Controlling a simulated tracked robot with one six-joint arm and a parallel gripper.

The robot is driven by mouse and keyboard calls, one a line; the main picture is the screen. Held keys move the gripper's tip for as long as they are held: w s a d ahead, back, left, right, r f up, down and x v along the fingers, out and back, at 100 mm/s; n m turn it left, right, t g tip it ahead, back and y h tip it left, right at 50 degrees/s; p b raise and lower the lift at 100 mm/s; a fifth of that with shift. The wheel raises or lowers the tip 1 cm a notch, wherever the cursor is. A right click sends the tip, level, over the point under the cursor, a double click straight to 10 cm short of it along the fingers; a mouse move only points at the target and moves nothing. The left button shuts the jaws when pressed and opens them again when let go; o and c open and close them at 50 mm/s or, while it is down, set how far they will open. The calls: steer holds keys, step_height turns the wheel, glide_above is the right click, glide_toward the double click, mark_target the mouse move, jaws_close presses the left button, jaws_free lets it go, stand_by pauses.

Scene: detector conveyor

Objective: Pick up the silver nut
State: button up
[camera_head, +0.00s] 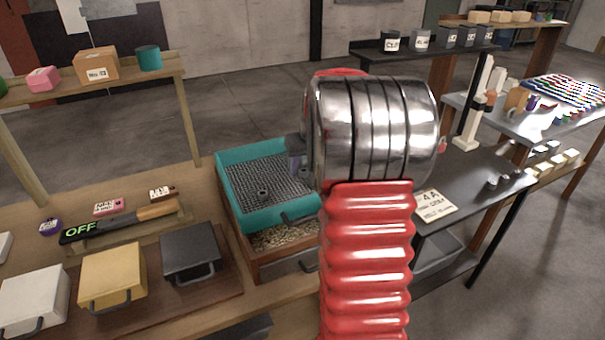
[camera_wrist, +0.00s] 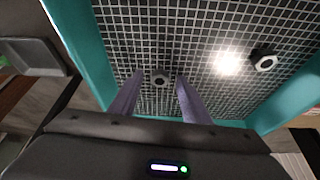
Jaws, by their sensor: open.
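A grey metal nut (camera_wrist: 160,79) lies on the dark mesh floor of a teal-rimmed sieve tray (camera_head: 245,155). In the wrist view it sits between the tips of my gripper (camera_wrist: 159,75), whose two purple-grey fingers are apart with a gap on each side of the nut. A second nut (camera_wrist: 264,61), with a dark hole, lies on the mesh to the right, near the tray wall. In the head view one nut (camera_head: 263,192) shows on the mesh. My gripper (camera_head: 297,160) is partly hidden there behind my silver wrist and red arm.
The sieve rests on a wooden box with gravel (camera_head: 285,236). Yellow (camera_head: 113,272), white and black (camera_head: 190,250) lidded boxes stand at the left. A dark shelf (camera_head: 475,200) with small items is at the right. The tray's teal walls surround the mesh.

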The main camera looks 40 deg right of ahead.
stand_by(0.5)
jaws_close()
stand_by(0.3)
